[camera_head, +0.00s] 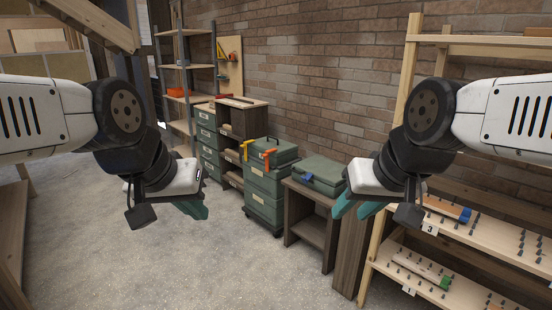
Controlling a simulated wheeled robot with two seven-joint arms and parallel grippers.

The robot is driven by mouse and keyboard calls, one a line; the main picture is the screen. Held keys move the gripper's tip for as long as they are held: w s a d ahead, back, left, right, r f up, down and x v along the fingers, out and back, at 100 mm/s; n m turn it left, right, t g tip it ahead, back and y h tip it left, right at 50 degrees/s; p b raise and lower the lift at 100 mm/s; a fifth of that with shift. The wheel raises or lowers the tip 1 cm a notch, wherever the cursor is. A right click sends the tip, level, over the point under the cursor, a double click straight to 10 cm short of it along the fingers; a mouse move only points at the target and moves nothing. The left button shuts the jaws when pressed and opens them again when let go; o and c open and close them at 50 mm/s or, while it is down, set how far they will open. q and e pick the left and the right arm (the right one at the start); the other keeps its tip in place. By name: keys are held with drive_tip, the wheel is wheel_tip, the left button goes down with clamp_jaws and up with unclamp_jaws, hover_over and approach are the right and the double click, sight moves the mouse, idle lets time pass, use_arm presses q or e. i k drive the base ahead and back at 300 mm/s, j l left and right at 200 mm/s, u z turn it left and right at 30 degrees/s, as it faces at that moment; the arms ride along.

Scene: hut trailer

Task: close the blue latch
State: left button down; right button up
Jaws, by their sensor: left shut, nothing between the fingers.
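The blue latch (308,178) is a small blue piece on the front of a flat green case (322,168). The case lies on a small dark wooden stand; whether the latch is open or closed is too small to tell. My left gripper (192,209) has teal fingers, is shut and empty, and hangs over the floor left of the case. My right gripper (356,210) has its teal fingers apart and empty. It appears in front and to the right of the case, not touching it.
Green stacked boxes (263,187) with yellow (245,150) and orange (268,157) latches stand left of the case. A wooden rack (480,238) with pegs and tools is at right. Shelves (188,95) stand at the back left. The concrete floor (150,265) is clear.

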sight(305, 181)
drive_tip(key=i+j+z, duration=0.1)
drive_tip(key=i, duration=0.35)
drive_tip(key=i+j+z, duration=0.1)
drive_tip(key=i, duration=0.4)
drive_tip(key=i+j+z, duration=1.1)
drive_tip(key=j+z, duration=0.2)
drive_tip(key=j, duration=0.2)
